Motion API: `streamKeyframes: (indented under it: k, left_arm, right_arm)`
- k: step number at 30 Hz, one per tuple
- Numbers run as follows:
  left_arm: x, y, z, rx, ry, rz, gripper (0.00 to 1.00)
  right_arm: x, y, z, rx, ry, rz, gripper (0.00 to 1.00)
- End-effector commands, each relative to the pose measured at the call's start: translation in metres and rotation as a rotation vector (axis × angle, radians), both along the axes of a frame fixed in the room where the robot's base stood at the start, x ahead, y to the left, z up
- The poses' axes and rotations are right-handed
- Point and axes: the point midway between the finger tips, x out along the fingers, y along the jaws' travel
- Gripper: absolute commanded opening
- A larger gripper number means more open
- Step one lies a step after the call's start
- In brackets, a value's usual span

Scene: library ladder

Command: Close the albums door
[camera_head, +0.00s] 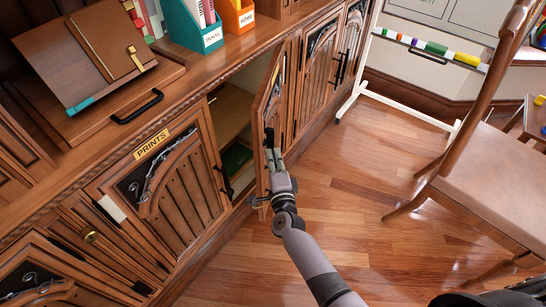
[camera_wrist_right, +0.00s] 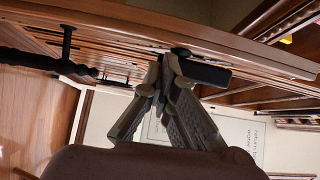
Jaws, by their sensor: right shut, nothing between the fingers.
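The open cabinet door (camera_head: 271,92) stands swung out from the cabinet front, seen nearly edge-on; no albums label is readable on it. Its compartment (camera_head: 232,108) shows a shelf and a green item below. My right gripper (camera_head: 272,155) is at the free edge of this door, fingers shut and empty. In the right wrist view the fingertips (camera_wrist_right: 170,68) are close to the door's edge (camera_wrist_right: 190,40), beside a small black piece (camera_wrist_right: 203,72); whether they touch is unclear. A dark handle (camera_wrist_right: 42,62) shows at left there. My left gripper is out of view.
The closed prints door (camera_head: 178,190) is left of the opening. Other closed doors (camera_head: 320,65) continue right. A white stand (camera_head: 400,112) and a chair (camera_head: 490,170) are at right; wooden floor (camera_head: 350,180) between is clear.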

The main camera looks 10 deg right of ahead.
Motion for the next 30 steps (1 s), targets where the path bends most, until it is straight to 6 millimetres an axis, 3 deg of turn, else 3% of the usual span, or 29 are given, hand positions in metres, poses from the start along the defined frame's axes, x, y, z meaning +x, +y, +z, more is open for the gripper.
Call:
streamKeyframes:
  k: [20, 26, 30]
  left_arm:
    - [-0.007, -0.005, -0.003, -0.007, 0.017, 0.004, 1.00]
    - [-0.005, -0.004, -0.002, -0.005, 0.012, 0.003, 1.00]
    - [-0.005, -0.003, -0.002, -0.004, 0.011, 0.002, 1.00]
  right_arm:
    - [0.000, -0.001, 0.000, -0.001, -0.001, -0.002, 0.00]
    - [-0.024, 0.000, -0.001, -0.001, 0.002, -0.001, 0.00]
    - [-0.055, 0.001, -0.001, -0.001, 0.003, 0.000, 0.00]
